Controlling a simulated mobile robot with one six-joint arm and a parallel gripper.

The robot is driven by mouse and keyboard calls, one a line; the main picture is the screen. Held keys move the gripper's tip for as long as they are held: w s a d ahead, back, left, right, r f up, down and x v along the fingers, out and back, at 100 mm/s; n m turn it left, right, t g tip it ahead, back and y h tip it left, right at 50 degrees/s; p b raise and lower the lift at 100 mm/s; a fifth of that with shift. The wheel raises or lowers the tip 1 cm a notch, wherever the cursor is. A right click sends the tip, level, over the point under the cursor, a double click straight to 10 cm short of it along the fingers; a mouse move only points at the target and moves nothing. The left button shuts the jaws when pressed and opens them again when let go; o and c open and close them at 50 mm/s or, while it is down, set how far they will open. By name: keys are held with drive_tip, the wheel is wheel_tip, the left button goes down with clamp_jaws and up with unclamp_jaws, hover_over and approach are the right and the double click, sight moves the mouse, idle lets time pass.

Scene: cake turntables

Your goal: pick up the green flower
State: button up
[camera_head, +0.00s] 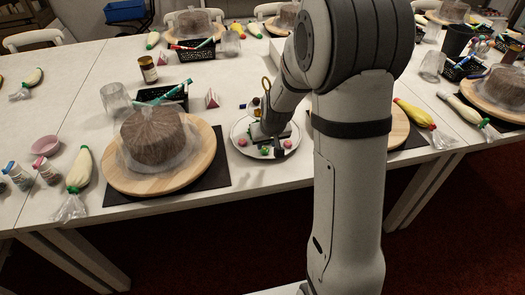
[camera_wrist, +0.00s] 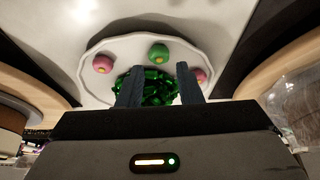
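The green flower (camera_wrist: 158,52) is a small round green piece with a yellow centre, on the white plate (camera_wrist: 120,45). It also shows at the plate's front in the head view (camera_head: 265,150). My gripper (camera_wrist: 159,68) is open, and its two dark fingers point toward the flower. In the wrist view the flower appears just beyond the fingertips, between their lines; I cannot tell the exact gap. A heap of dark green shiny pieces (camera_wrist: 157,88) shows between the fingers. In the head view my gripper (camera_head: 269,138) is low over the plate and partly hidden.
A pink flower (camera_wrist: 102,63) lies left of the green one and another pink flower (camera_wrist: 201,75) lies right, close to the right finger. A wrapped cake (camera_head: 152,136) on a wooden turntable (camera_head: 196,170) stands left of the plate. A brown jar (camera_head: 148,69) stands farther back.

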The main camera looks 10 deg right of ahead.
sight(265, 150)
drive_tip(key=x, duration=0.5)
drive_tip(key=shift+w, duration=0.15)
drive_tip(key=shift+d, duration=0.1)
drive_tip(key=c, duration=0.6)
